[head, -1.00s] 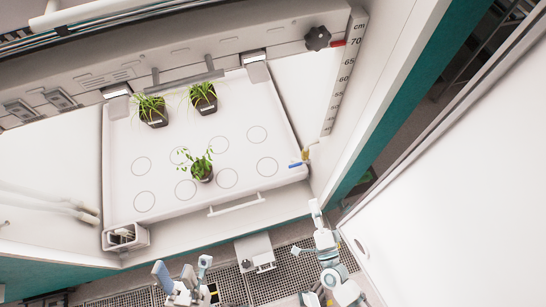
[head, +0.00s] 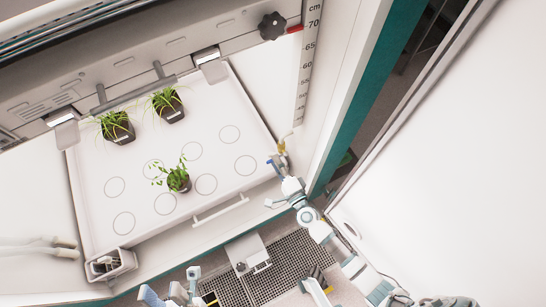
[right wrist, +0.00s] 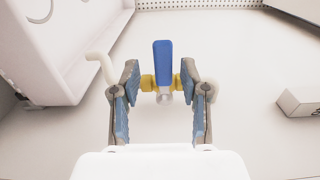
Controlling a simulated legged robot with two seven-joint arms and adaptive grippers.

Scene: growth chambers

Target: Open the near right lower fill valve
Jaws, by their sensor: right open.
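The fill valve has a blue lever (right wrist: 163,60) on a brass-yellow body (right wrist: 148,82), with a pale bent pipe (right wrist: 100,66) on its left in the right wrist view. The lever stands crosswise to the body there. In the head view the blue lever (head: 270,163) is at the tray's near right corner, partly hidden by my right gripper (head: 280,178). In the right wrist view my right gripper (right wrist: 161,76) is open, with its fingers on either side of the lever and clear of it. My left gripper (head: 172,292) is low in the head view, its jaws unclear.
A white tray (head: 113,215) holds three potted plants and has a front handle (head: 220,209). A black knob (head: 272,26) and a height scale (head: 305,70) are at the upper right. A small white box (head: 246,252) stands in front. The chamber's side wall (head: 345,90) is close on the right.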

